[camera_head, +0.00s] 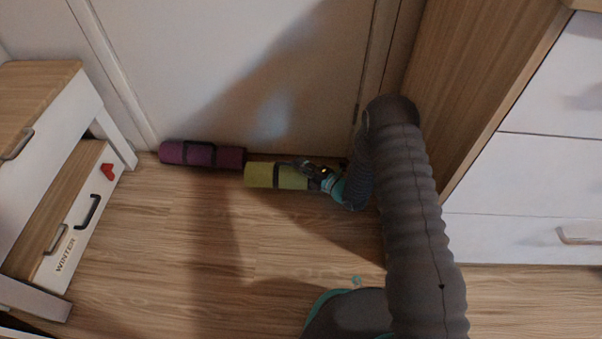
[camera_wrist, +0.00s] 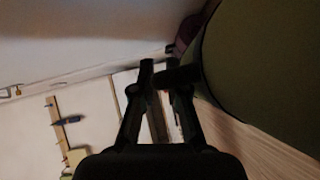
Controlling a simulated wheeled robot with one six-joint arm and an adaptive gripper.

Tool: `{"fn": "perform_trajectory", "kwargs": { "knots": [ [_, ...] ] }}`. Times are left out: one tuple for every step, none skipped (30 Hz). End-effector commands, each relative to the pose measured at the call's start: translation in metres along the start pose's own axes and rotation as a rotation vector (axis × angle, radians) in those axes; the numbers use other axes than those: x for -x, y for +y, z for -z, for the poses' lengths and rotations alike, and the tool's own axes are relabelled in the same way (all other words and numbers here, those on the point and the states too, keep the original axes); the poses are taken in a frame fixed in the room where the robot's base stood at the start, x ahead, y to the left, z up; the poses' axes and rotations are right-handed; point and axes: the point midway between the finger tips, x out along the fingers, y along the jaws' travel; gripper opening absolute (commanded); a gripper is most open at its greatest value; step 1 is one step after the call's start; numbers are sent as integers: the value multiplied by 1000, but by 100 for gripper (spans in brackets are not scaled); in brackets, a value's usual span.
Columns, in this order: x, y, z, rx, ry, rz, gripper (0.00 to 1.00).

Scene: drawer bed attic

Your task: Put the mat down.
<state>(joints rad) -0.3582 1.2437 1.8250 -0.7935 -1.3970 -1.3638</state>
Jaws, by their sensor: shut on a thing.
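A rolled yellow-green mat (camera_head: 262,175) with a dark strap lies level at floor height, close to the foot of the white door. My gripper (camera_head: 312,172) is at its right end, shut on it. In the wrist view the mat (camera_wrist: 265,75) fills the upper right as a dark green roll, and my gripper's fingers (camera_wrist: 165,75) reach its edge at the strap. A rolled purple mat (camera_head: 212,155) lies just left of the green one, end to end with it. I cannot tell whether the green mat touches the floor.
A white and wood drawer bed (camera_head: 85,215) with an open drawer stands at the left. A white drawer cabinet (camera_head: 530,170) stands at the right. The wooden floor (camera_head: 190,270) in front of the mats is clear. The white door (camera_head: 230,70) is directly behind.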

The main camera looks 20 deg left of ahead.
Motion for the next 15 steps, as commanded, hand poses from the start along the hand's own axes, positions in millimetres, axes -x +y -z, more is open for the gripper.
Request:
{"fn": "perform_trajectory", "kwargs": {
  "knots": [
    [0, -2, -1, 0, -1, -2, 0],
    [0, -3, -1, 0, -1, -2, 0],
    [0, -6, -2, -1, -1, -1, 0],
    [0, -9, -2, -1, -2, -1, 0],
    [-1, -12, -3, -1, -2, -1, 0],
    [-1, -17, -4, -1, -2, -1, 0],
    [-2, -22, -4, -1, -2, -1, 0],
    [-2, -26, -5, -2, -2, -1, 0],
    [-3, -31, -6, -2, -3, -1, 0],
    [-3, -34, -6, -1, -3, -1, 0],
    [-4, -37, -7, -1, -3, -2, 0],
    [-4, -38, -7, -1, -3, -2, 0],
    [-4, -38, -8, 0, -3, -3, 0],
    [-4, -38, -8, 0, -3, -3, 0],
    [-4, -38, -8, 0, -3, -3, 0]
  ]
}}
